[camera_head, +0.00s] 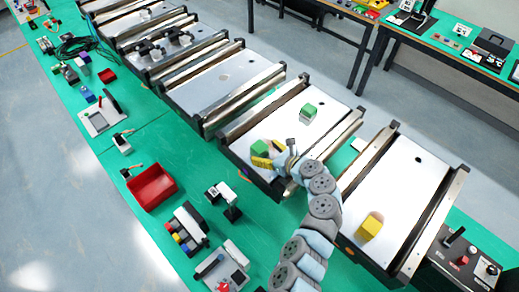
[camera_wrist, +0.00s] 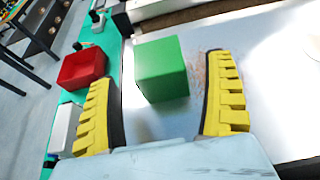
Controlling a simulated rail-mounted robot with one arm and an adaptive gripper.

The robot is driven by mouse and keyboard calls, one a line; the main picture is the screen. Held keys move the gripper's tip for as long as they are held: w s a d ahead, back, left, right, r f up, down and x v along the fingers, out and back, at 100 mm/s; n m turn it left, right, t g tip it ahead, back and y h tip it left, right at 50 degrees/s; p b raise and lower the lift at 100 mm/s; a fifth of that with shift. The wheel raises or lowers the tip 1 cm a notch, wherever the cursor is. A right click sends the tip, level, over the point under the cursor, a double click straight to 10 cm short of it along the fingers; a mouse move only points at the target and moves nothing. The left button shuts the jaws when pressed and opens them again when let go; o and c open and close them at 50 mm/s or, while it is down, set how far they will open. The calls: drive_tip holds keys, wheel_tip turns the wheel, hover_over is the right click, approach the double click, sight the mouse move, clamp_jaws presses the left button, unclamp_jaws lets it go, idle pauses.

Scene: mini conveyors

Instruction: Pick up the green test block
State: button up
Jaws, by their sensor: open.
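A green block (camera_head: 260,146) sits near the left end of a grey conveyor plate in the head view. The wrist view shows the green block (camera_wrist: 162,70) between the two yellow ribbed fingers, with a visible gap on each side. My gripper (camera_head: 269,153) is open around it, and its fingers also show in the wrist view (camera_wrist: 164,82). A second block (camera_head: 309,110), green on top with pale sides, stands farther back on the same plate.
Metal side rails (camera_head: 262,113) border the conveyor plate. A yellow block (camera_head: 371,225) stands on the neighbouring conveyor at right. A red bin (camera_head: 152,187) is on the green table at left, also in the wrist view (camera_wrist: 82,69). Small tools and parts lie along the table's left side.

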sight(255, 146)
drive_tip(key=shift+x, duration=2.95)
drive_tip(key=c, duration=1.4)
drive_tip(key=shift+o, duration=0.2)
drive_tip(key=shift+r, duration=0.15)
